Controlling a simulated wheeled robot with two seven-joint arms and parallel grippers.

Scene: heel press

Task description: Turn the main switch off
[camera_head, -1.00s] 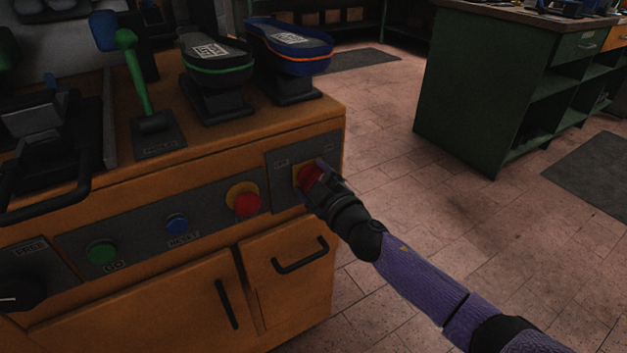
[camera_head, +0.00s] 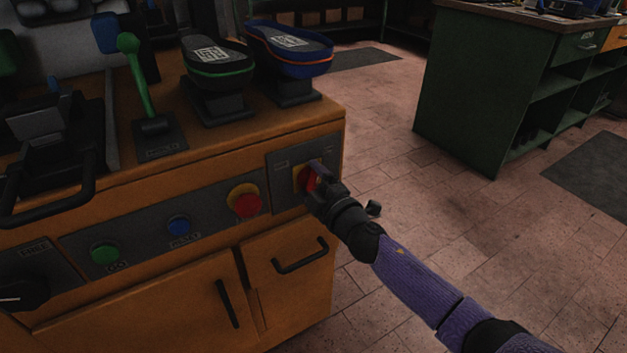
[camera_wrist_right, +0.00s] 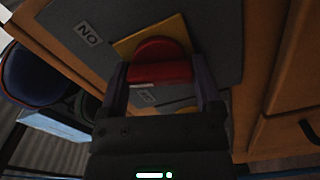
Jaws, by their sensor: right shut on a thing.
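The main switch is a red rotary handle (camera_head: 309,180) on a yellow plate, set in a grey panel at the right end of the machine's front. My right gripper (camera_head: 317,182) is at the switch and partly covers it in the head view. In the right wrist view the red handle (camera_wrist_right: 160,63) sits between the two fingers of my right gripper (camera_wrist_right: 161,85), which are shut on it. The yellow plate (camera_wrist_right: 126,44) looks tilted there, with an "ON" label (camera_wrist_right: 88,34) at its upper left. My left gripper is not in view.
Left of the switch are a red mushroom button (camera_head: 245,204) on yellow, a blue button (camera_head: 178,225) and a green button (camera_head: 104,252). A green-handled lever (camera_head: 137,80) and two shoe forms (camera_head: 217,62) stand on top. Open floor lies right of the machine.

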